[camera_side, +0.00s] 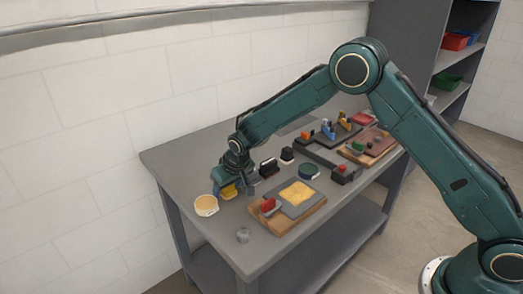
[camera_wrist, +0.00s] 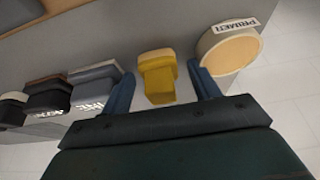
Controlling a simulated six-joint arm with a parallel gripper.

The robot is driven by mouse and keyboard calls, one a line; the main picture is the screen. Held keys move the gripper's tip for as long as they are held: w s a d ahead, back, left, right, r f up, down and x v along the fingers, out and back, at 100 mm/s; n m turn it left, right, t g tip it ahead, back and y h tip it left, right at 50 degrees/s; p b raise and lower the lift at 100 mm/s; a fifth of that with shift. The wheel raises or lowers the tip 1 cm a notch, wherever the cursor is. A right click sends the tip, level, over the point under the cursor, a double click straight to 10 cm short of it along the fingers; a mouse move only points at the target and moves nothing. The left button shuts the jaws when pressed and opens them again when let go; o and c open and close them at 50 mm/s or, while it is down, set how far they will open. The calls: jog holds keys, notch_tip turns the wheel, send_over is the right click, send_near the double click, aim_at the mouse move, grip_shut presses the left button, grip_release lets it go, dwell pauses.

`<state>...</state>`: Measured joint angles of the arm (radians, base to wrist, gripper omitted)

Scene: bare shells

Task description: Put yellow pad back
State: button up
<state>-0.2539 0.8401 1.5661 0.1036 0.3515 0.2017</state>
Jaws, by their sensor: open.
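In the wrist view the yellow pad (camera_wrist: 158,78) lies between the two blue fingers of my gripper (camera_wrist: 160,74). The gripper is open, with a gap showing on both sides of the pad. The fingers partly cover the pad in the side view.
A round tin marked PRIMER (camera_wrist: 229,48) stands close to the right finger; it also shows in the side view (camera_side: 206,206). Dark labelled blocks (camera_wrist: 93,87) sit left of the fingers. A wooden board (camera_side: 297,222) with a yellow-topped grey plate lies nearer the front.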

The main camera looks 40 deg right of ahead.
jog(key=v, duration=1.2)
jog(key=shift+r, duration=0.15)
dwell(0.5)
jog(key=s+d+r, duration=0.4)
jog(key=s+r, duration=0.3)
jog(key=s, duration=0.1)
jog(key=s+d+r, duration=0.4)
jog(key=s+r, duration=0.3)
jog(key=s+d, duration=0.2)
jog(key=s, duration=0.8)
jog(key=s+d+t, duration=0.1)
jog(key=s+d, duration=0.1)
jog(key=s, duration=0.9)
jog(key=shift+d+r, duration=0.25)
